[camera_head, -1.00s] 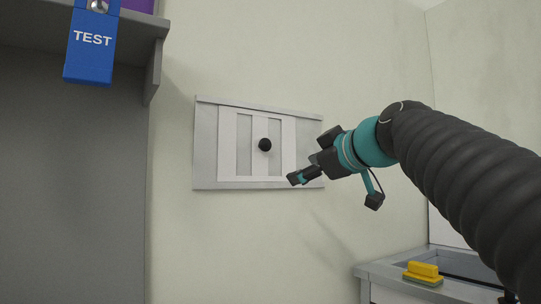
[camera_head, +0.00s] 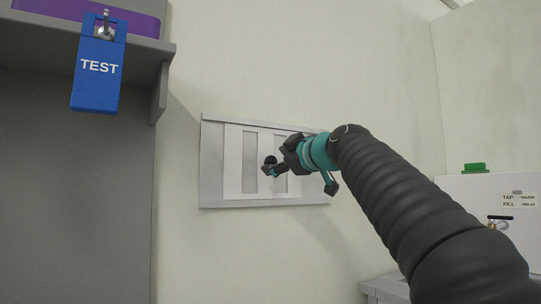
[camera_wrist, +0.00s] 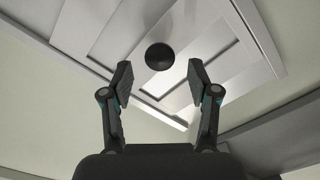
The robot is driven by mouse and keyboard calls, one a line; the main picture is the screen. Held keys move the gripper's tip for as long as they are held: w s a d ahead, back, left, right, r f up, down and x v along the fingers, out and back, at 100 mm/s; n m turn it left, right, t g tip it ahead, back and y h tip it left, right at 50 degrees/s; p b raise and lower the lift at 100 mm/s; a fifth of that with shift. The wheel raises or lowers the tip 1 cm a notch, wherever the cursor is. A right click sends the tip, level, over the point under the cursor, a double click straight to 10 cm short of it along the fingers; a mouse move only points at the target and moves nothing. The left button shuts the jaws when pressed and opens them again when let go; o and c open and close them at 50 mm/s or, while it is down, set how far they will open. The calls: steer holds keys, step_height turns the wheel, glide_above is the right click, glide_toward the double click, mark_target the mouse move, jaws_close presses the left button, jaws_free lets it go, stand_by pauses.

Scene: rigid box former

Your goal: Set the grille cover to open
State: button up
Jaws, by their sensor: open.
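The grille cover (camera_head: 232,165) is a pale slatted plate in a flat frame (camera_head: 211,180) on the wall, with a round black knob (camera_head: 270,160) on its face. In the head view my gripper (camera_head: 270,172) is in front of the plate, by the knob and partly overlapping it. In the wrist view my gripper (camera_wrist: 158,84) is open, its two fingers apart. The knob (camera_wrist: 159,57) appears between and just beyond the fingertips, with no finger seen touching it. Darker recessed strips show between the pale slats.
A blue TEST tag (camera_head: 97,72) hangs from a grey shelf (camera_head: 158,92) at the left. At the right stands a white panel (camera_head: 470,195) with a tap and a green object (camera_head: 474,168) on top. The wall below the grille is clear.

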mark_target(272, 161)
steer(key=shift+p+x, duration=0.45)
steer(key=shift+x, duration=1.25)
jaws_close()
steer(key=shift+w, duration=0.1)
